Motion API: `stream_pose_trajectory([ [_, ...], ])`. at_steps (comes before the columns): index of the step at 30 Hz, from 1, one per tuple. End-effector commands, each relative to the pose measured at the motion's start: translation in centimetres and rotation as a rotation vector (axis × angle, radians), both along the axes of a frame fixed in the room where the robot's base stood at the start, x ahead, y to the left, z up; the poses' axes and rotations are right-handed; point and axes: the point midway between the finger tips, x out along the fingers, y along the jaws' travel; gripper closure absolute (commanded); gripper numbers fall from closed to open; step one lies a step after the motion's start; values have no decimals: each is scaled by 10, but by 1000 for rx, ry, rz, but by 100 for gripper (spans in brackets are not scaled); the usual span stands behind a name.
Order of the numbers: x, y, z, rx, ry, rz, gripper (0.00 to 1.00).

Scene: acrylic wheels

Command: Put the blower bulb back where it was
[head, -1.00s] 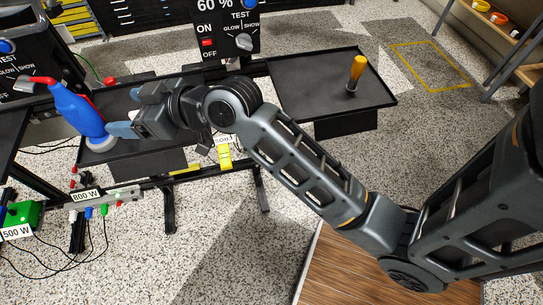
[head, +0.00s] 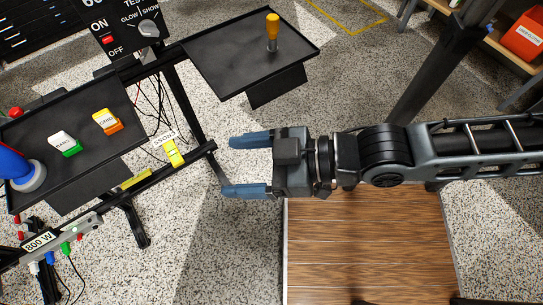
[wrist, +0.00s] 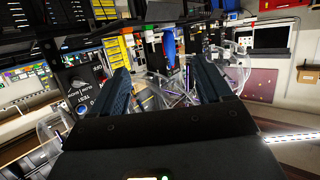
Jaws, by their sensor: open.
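A blue bulb-shaped body with a pale base ring, which looks like the blower bulb (head: 12,164), stands on the left black tray (head: 108,160) at the left edge of the head view. Its upper part is cut off by the frame. My gripper (head: 230,166) is open and empty, well to the right of the bulb and past the tray's right end, with its fingers pointing left. In the wrist view my gripper (wrist: 168,82) also shows apart fingers with nothing held between them.
A white-and-green block (head: 65,143) and a yellow-and-orange block (head: 107,122) lie on the left tray. A screwdriver-like tool with an orange handle (head: 272,28) stands on the right black tray (head: 235,65). A yellow clip (head: 174,153) sits on the rail below.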

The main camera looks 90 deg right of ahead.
Motion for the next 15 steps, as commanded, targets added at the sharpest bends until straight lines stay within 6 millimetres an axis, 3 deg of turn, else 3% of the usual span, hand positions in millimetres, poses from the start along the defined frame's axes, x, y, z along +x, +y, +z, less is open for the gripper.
stream_pose_trajectory([
  [3, -30, 5, 14, 1, -1, 11, 22],
  [6, -43, 7, 24, 3, -9, 19, 22],
  [15, -51, 9, 30, 5, -15, 26, 22],
])
